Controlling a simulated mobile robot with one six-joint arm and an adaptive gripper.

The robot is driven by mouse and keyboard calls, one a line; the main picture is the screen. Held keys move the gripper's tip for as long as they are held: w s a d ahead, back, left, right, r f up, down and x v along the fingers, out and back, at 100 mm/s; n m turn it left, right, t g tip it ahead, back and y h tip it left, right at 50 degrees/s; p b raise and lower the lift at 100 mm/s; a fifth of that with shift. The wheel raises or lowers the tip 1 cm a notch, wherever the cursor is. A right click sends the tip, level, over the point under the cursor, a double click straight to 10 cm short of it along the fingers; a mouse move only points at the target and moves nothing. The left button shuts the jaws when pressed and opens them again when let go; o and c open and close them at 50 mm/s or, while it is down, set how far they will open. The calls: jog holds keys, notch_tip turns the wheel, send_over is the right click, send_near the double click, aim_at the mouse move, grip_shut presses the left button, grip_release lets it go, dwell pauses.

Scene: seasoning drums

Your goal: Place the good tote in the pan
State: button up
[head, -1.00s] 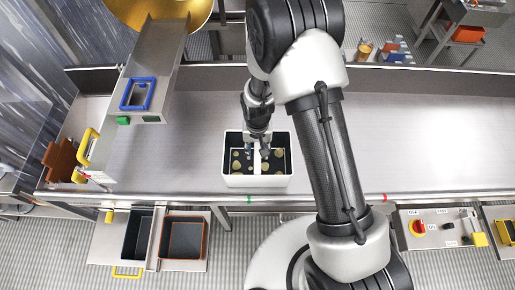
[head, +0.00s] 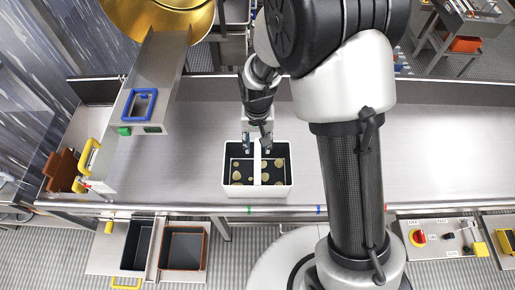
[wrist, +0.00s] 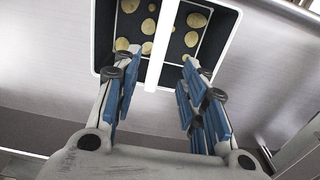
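A white-rimmed tote with a black inside (head: 288,188) stands on the steel table, holding several yellowish round chips. A white bar handle runs across its middle; it also shows in the wrist view (wrist: 157,50). My gripper (head: 257,146) is at the tote's far side. In the wrist view my gripper (wrist: 159,66) is open, with blue-padded fingers spread to either side of the bar and apart from it. Nothing is held. I cannot tell which thing is the pan; the steel table surface (head: 190,170) around the tote is bare.
A steel chute (head: 160,75) with a blue frame (head: 138,103) comes down at the left from a golden drum (head: 165,15). A black bin (head: 138,243) and an orange-rimmed bin (head: 183,248) sit below the front edge. A control panel (head: 440,240) is at the right.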

jog(key=s+d+r+t, duration=0.1)
jog(key=s+d+r, duration=0.15)
jog(key=r, duration=0.35)
jog(key=s+d+r+t, duration=0.1)
jog(key=s+d+r, duration=0.15)
jog(key=r, duration=0.45)
jog(key=s+d+r, duration=0.2)
jog(key=d+r, duration=0.1)
jog(key=r, duration=0.3)
jog(key=s+d+r+t, duration=0.1)
jog(key=s+d+r, duration=0.1)
jog(key=s, duration=0.4)
jog(key=s+d+r+t, duration=0.1)
jog(key=s+d+r, duration=0.1)
jog(key=s+r, duration=0.3)
jog(key=shift+s+d+t, duration=0.3)
jog(key=shift+s, duration=0.55)
notch_tip(320, 180, down, 17)
jog(key=b, duration=1.7)
jog(key=shift+c, duration=0.7)
